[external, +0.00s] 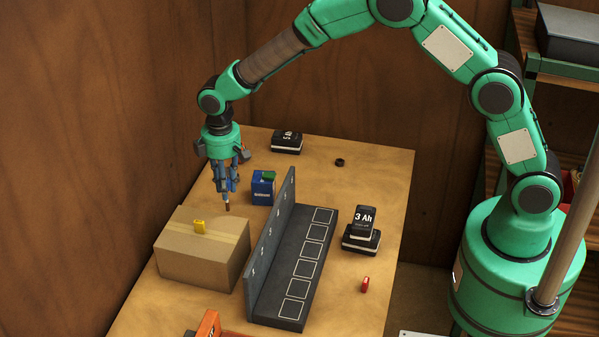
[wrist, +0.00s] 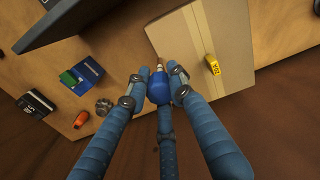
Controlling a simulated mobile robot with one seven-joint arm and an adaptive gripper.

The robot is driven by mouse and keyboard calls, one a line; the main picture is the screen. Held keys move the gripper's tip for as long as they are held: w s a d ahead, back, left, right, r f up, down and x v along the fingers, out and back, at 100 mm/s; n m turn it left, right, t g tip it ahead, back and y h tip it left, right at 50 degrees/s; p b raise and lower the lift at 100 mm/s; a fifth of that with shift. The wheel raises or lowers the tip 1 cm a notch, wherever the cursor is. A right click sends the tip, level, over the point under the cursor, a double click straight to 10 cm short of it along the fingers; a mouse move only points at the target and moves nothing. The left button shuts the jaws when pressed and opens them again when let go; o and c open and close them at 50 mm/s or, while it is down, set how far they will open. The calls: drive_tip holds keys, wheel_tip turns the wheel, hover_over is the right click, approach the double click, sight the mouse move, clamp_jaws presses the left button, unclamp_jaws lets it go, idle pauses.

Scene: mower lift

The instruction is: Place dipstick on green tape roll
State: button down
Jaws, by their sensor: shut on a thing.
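My gripper (external: 227,192) has blue fingers and is shut on a small blue piece with a narrow pale and brownish tip. In the wrist view the blue piece (wrist: 158,88) sits between the fingers of my gripper (wrist: 157,82). Its tip points down, above the table beside the cardboard box's far edge. I cannot tell whether this piece is the dipstick. I cannot make out a green tape roll in either view. A blue box (external: 262,188) with something green in its top stands right of my gripper; it also shows in the wrist view (wrist: 88,70).
A cardboard box (external: 190,264) with a yellow labelled piece (external: 199,226) on top stands below my gripper. A dark rack (external: 300,268) with square outlines and a tall back panel fills the middle. Battery packs (external: 362,228) and a red piece (external: 365,285) lie right.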

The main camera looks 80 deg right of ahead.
drive_tip(key=d+p, duration=0.1)
drive_tip(key=d, duration=0.5)
wheel_tip(320, 180, down, 7)
drive_tip(key=shift+s, duration=0.35)
drive_tip(key=shift+f, duration=0.15)
drive_tip(key=w+d+f+p, duration=0.1)
drive_tip(key=w, duration=1.5)
drive_tip(key=shift+d+f+p, duration=0.25)
drive_tip(key=shift+p, duration=0.05)
drive_tip(key=shift+f+p, duration=0.3)
drive_tip(key=shift+f, duration=1.45)
drive_tip(key=shift+f, duration=0.15)
